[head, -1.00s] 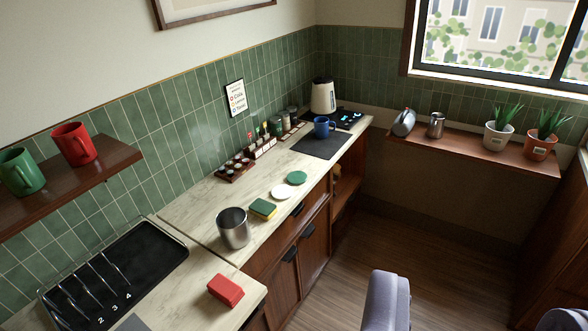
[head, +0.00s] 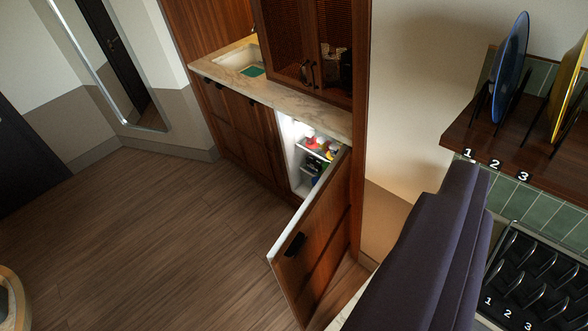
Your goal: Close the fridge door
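The fridge door (head: 318,225) stands wide open in the head view, swung out from the low cabinet into the room. It has a wooden front panel with a dark handle (head: 295,244) near its free edge. The lit white fridge interior (head: 292,145) shows behind it, with several colourful items (head: 318,146) on its shelves. The door hides the lower part of the interior.
Open wooden floor (head: 130,235) lies left of the door. A marble counter (head: 320,113) with a sink (head: 240,58) runs above the fridge. A wooden plate shelf (head: 470,130) and black rack (head: 535,275) are at right. A rounded object (head: 12,300) sits lower left.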

